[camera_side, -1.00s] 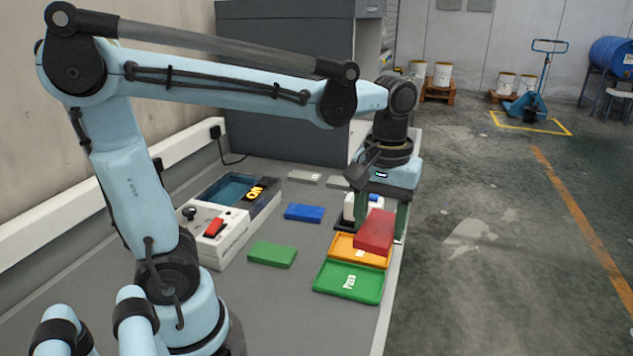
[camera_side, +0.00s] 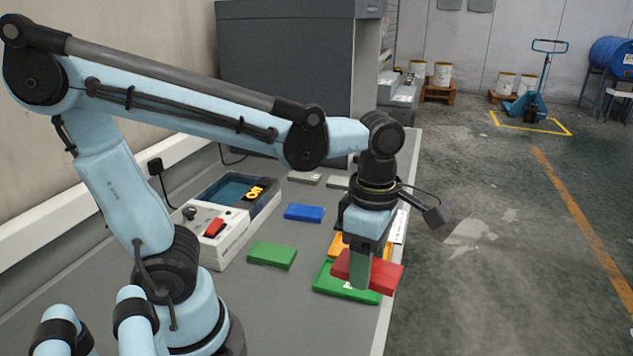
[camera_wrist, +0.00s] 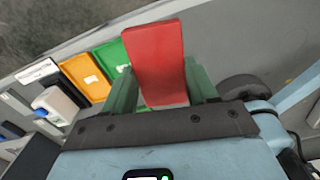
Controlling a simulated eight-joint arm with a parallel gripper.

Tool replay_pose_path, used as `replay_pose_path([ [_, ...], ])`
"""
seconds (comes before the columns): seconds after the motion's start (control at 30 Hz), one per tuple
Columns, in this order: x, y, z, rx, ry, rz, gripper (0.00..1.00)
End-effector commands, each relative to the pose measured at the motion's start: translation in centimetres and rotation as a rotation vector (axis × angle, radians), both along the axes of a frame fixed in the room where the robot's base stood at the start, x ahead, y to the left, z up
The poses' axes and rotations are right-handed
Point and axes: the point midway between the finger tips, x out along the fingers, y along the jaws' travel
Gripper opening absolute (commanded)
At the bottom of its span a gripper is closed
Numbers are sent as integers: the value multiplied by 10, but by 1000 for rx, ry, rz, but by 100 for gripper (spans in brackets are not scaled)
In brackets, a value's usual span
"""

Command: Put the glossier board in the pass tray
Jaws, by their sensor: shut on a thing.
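My gripper (camera_side: 362,268) points down and is shut on a red board (camera_side: 388,279). In the wrist view the red board (camera_wrist: 157,55) sits between the two green fingers (camera_wrist: 160,88). The green pass tray (camera_side: 330,284) lies at the table's right edge, partly hidden behind the board and gripper. Its label is mostly covered. The board is over the tray's right part in the side view; the gap between them is hard to judge. A green board (camera_side: 272,255) and a blue board (camera_side: 304,213) lie flat on the table.
An orange tray (camera_side: 337,245) lies just behind the green tray, partly hidden by my gripper.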

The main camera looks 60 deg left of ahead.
Motion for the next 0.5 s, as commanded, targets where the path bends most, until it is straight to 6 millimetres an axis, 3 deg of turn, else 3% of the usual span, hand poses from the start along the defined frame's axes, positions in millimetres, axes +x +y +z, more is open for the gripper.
replay_pose_path([
  [0.27,-3,1,-6,0,0,150,22],
  [0.5,14,42,-32,0,0,162,22],
])
